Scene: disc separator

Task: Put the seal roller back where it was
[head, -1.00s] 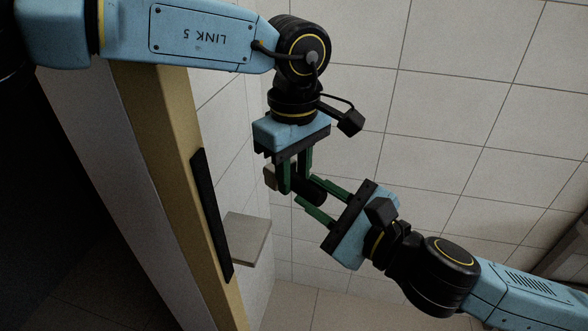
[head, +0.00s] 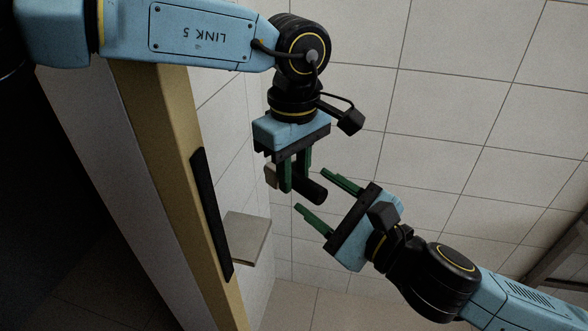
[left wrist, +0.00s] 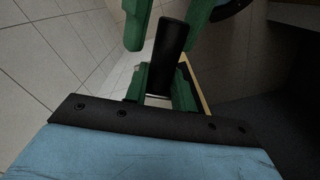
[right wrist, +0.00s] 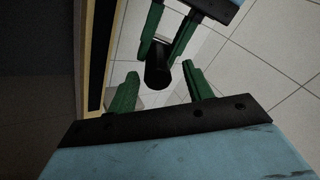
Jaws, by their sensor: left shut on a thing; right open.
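The seal roller, a black cylinder (head: 313,192), is held in the air by my left gripper (head: 295,181), whose green fingers are shut on it. A small beige block (head: 270,176) shows at its far-left end; I cannot tell whether it belongs to the roller. In the left wrist view the roller (left wrist: 171,42) sticks out between the fingers. My right gripper (head: 311,188) is open and empty, its two fingers spread on either side of the roller's free end. The right wrist view shows that end (right wrist: 158,72) between the fingers, apart from them.
A tan-edged panel (head: 170,140) with a black strip (head: 212,215) stands left of the grippers. A grey shelf-like plate (head: 245,240) lies below the left gripper. A tiled wall (head: 470,110) is behind.

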